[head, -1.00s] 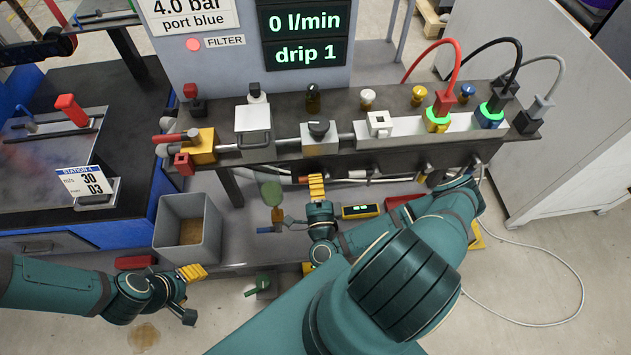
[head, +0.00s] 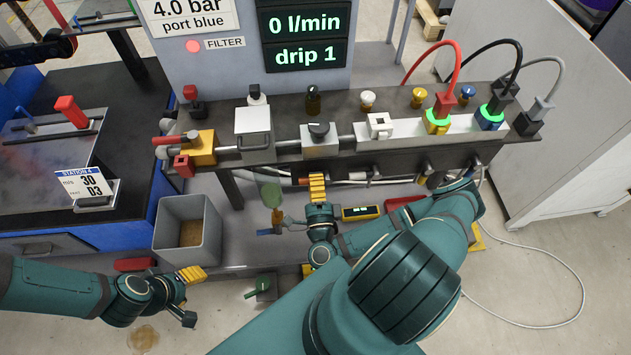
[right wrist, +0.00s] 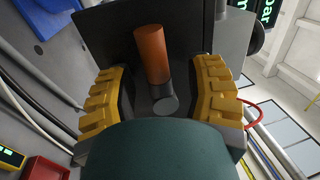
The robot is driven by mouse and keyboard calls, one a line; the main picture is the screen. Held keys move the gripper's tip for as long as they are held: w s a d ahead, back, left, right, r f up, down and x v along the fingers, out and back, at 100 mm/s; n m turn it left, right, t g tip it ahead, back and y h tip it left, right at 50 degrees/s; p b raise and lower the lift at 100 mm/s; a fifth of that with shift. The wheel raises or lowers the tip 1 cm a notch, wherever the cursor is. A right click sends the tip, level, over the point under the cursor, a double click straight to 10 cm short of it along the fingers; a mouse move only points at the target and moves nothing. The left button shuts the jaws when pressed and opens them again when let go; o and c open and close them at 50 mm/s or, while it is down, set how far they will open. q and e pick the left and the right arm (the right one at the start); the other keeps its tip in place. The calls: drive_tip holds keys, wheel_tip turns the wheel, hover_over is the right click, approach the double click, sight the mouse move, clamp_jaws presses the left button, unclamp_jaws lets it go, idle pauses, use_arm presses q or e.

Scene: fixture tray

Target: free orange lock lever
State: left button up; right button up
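The orange lock lever (right wrist: 152,55) is a short orange cylinder on a dark and grey stub in the right wrist view. It stands between the spread yellow fingers of my right gripper (right wrist: 160,98), with clear gaps on both sides. In the head view an orange piece (head: 304,181) shows under the bench's front edge, just left of my right gripper (head: 317,188); it looks like the same lever. My left gripper (head: 192,291) hangs at lower left, apart from everything; its opening is unclear. My right palm hides part of the lever's surroundings.
The dark bench (head: 345,155) overhangs my right gripper, with pipes beneath it. A grey bin (head: 214,235) stands to the left on the lower shelf. A yellow meter (head: 360,212) and a red tray (right wrist: 45,170) lie close to the right gripper.

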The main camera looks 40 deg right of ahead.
drive_tip(key=v, duration=1.2)
idle(0.4)
